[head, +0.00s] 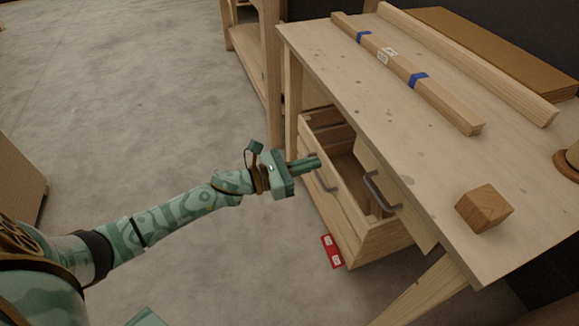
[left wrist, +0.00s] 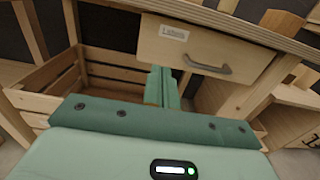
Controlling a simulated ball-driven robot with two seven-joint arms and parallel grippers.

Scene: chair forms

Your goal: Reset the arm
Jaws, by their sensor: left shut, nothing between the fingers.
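My left arm reaches in from the left in the head view. Its green gripper (head: 314,162) is shut and empty, held in the air by the front of the open slatted wooden crate drawer (head: 350,240) under the workbench. In the left wrist view the shut fingers (left wrist: 160,86) point toward the bench front. I cannot tell whether they touch anything. My right gripper is not in view.
The wooden workbench (head: 440,165) carries a small wood block (head: 484,208) and long boards with blue tape (head: 410,72). A small drawer with a grey handle (left wrist: 207,64) sits under its top. A red item (head: 332,251) lies on the floor. Floor at left (head: 120,110) is clear.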

